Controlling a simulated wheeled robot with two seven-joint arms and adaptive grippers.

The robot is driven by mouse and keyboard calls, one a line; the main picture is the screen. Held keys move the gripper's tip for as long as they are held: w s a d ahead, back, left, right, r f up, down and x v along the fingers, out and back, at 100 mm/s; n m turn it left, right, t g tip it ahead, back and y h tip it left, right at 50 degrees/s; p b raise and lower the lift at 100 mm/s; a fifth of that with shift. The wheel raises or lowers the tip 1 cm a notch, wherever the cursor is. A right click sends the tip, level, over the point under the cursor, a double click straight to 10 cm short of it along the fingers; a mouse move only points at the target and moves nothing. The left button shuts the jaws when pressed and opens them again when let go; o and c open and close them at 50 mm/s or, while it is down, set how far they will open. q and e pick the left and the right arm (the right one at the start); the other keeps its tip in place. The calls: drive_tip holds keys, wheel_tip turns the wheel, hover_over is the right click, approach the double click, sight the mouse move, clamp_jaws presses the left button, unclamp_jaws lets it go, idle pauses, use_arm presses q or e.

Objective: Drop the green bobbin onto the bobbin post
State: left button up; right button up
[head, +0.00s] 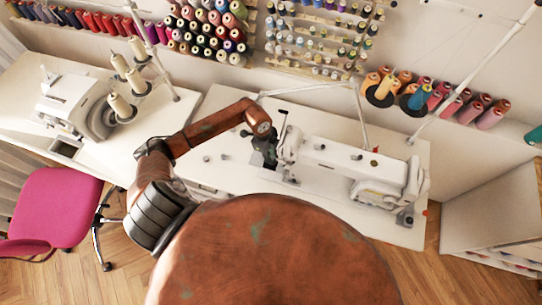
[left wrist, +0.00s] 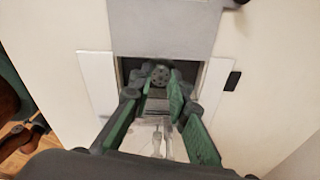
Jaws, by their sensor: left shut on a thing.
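My left gripper (head: 264,150) is beside the needle end of the white sewing machine (head: 330,158) in the head view. In the left wrist view, my left gripper (left wrist: 157,88) has its green-padded fingers shut on a small round disc with holes, which I take to be the bobbin (left wrist: 160,72). Its face looks dark grey; any green on it is hard to tell from the finger pads. The bobbin is over a dark rectangular opening (left wrist: 126,66) in the machine bed. I cannot make out the bobbin post. My right gripper is not in view.
The sewing machine stands on a white table (head: 225,125). A second machine (head: 80,105) is at the left, with a pink chair (head: 55,205) before it. Racks of thread spools (head: 205,30) line the back wall. Small dark pieces (head: 228,157) lie left of my gripper.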

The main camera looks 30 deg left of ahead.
use_arm(q)
drive_tip(key=o, duration=0.8)
drive_tip(key=r, duration=0.4)
drive_tip(key=a+r, duration=0.1)
drive_tip(key=r, duration=0.3)
drive_tip(key=a+r, duration=0.1)
drive_tip(key=r, duration=0.2)
drive_tip(key=shift+s+r, duration=0.25)
drive_tip(key=shift+r, duration=0.15)
